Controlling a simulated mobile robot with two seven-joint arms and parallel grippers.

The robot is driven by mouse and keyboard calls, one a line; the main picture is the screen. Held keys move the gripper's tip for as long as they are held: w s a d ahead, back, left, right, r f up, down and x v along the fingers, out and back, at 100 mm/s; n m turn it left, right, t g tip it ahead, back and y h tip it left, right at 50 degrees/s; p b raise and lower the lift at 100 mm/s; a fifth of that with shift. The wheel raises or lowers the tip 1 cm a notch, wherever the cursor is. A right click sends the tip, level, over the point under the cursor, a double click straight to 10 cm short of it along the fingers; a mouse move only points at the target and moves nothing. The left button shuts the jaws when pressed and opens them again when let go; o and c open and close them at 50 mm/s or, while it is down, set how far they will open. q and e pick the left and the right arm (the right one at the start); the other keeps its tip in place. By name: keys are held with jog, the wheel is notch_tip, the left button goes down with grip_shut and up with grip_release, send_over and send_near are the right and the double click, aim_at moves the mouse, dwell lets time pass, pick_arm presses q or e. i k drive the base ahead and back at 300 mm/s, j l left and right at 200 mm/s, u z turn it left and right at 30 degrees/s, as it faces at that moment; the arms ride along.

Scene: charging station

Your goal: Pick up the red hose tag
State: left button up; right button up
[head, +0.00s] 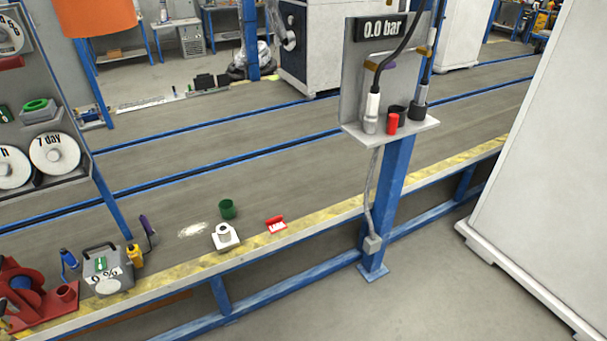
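A small red piece with a white face (276,225), which looks like the red hose tag, lies near the yellow-striped front edge of the long bench. It is too small to read. A red cylinder (393,124) stands on the shelf of the gauge post, in front of a black cup. Hoses hang down to this shelf from above. Neither of my grippers is in view, and nothing touches the red piece.
Left of the red piece are a white block with a ring (225,236) and a green cup (227,209). A grey box reading 0 % (107,270) stands further left. The blue gauge post (392,190) rises at the bench front. A white cabinet (540,180) fills the right.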

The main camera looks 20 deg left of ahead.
aim_at(276, 225)
jog(key=u, duration=0.9)
jog(key=i+l+u, duration=0.1)
jog(key=u, duration=0.3)
jog(key=i+l+u, duration=0.1)
jog(key=l+u, duration=0.55)
jog(key=u, duration=0.2)
jog(key=l+u, duration=0.35)
jog(key=l, duration=1.2)
